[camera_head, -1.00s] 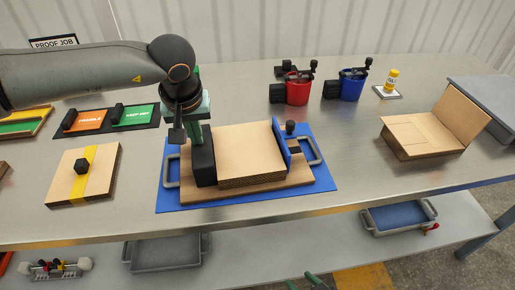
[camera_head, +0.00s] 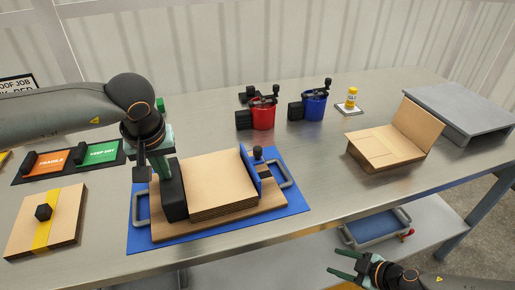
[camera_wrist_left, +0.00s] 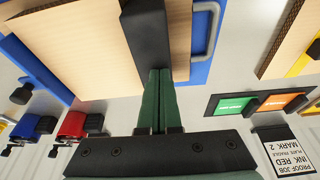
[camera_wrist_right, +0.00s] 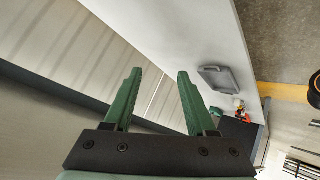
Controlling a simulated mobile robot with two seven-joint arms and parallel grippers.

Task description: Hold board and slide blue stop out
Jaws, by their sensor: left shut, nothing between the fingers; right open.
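The slotter board (camera_head: 222,227) is a wooden base with grey side handles on a blue mat (camera_head: 140,240). A stack of brown cardboard (camera_head: 215,180) lies on it between a black block (camera_head: 173,192) at the left and the upright blue stop (camera_head: 249,171) at the right, which has a black knob behind it. My left gripper (camera_head: 165,172) is shut and empty, its fingertips at the black block; the left wrist view shows the closed green fingers (camera_wrist_left: 161,75) against that block, contact unclear. My right gripper (camera_head: 340,265) is open and empty, low at the table's front edge, away from the board.
Red (camera_head: 263,116) and blue (camera_head: 314,105) ink pots and a yellow-capped bottle (camera_head: 351,100) stand at the back. An open cardboard box (camera_head: 385,147) is at the right. The table between mat and box is clear.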

